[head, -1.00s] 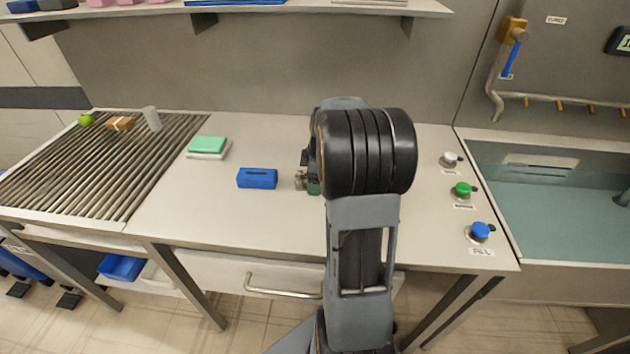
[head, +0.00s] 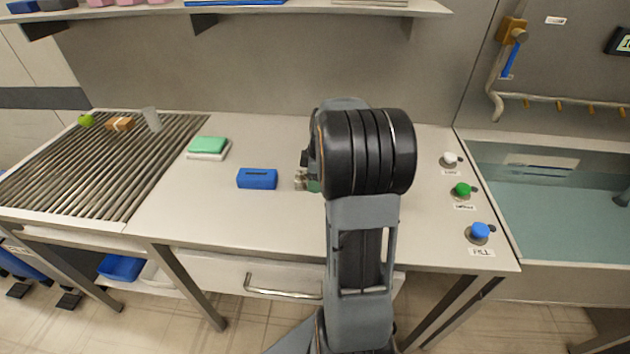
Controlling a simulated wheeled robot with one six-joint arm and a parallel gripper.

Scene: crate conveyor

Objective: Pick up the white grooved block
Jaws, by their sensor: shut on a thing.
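I do not make out the white grooved block in the head view. My black and grey arm stands upright over the middle right of the bench and covers part of the top. My gripper is hidden behind the arm, so its jaws and anything between them do not show. A small metallic piece (head: 300,180) and a bit of green (head: 314,186) peek out at the arm's left edge, mostly covered.
A blue block (head: 257,179) lies left of the arm. A green block (head: 208,144) sits on a white slab farther left. A roller conveyor (head: 90,180) carries small items. White, green (head: 462,189) and blue (head: 480,231) knobs stand right, beside a sink (head: 560,255).

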